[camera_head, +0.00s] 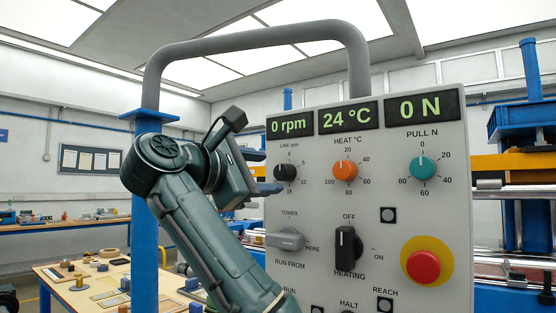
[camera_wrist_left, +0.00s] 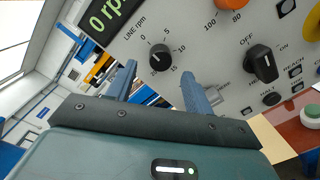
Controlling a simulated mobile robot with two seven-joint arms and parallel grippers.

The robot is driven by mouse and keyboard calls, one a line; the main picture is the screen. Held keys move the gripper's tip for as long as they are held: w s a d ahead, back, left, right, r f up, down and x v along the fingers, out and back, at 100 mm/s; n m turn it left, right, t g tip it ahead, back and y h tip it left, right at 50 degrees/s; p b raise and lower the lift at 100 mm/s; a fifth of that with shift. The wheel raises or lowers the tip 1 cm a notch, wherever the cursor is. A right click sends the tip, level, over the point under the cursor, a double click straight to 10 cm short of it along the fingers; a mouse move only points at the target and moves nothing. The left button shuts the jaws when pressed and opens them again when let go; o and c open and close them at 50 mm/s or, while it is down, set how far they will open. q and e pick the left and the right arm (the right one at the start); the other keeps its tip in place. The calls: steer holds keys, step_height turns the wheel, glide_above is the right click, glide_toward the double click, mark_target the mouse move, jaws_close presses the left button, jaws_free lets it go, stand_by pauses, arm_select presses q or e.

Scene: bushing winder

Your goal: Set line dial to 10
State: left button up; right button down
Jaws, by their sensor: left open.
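The LINE rpm dial is a small black knob (camera_head: 285,172) on the grey control panel, with printed numbers around it. In the left wrist view the dial (camera_wrist_left: 160,57) sits between and just beyond the fingertips. Its pointer setting is too small to read surely. The display above it (camera_head: 289,124) reads 0 rpm. My left gripper (camera_head: 268,187) is open at the panel's left side, its blue fingers close to the dial. In the left wrist view the gripper (camera_wrist_left: 158,75) shows nothing between its fingers. My right gripper is not in view.
The panel (camera_head: 385,240) also carries an orange HEAT knob (camera_head: 345,171), a teal PULL knob (camera_head: 423,167), a grey RUN FROM selector (camera_head: 286,239), a black HEATING switch (camera_head: 347,248) and a red stop button (camera_head: 423,266). A grey tube handle arches above. A blue post stands at left.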

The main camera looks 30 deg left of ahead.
mark_target(279, 173)
arm_select(q)
steer(key=w, duration=0.2)
steer(key=w+p, duration=0.1)
steer(key=shift+w+d+r, duration=0.1)
steer(key=shift+w+d, duration=0.25)
steer(key=shift+d, duration=0.05)
steer(key=shift+w+d, duration=0.1)
steer(key=shift+w, duration=0.35)
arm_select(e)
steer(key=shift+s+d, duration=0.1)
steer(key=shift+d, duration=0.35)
arm_select(q)
steer(key=c, duration=1)
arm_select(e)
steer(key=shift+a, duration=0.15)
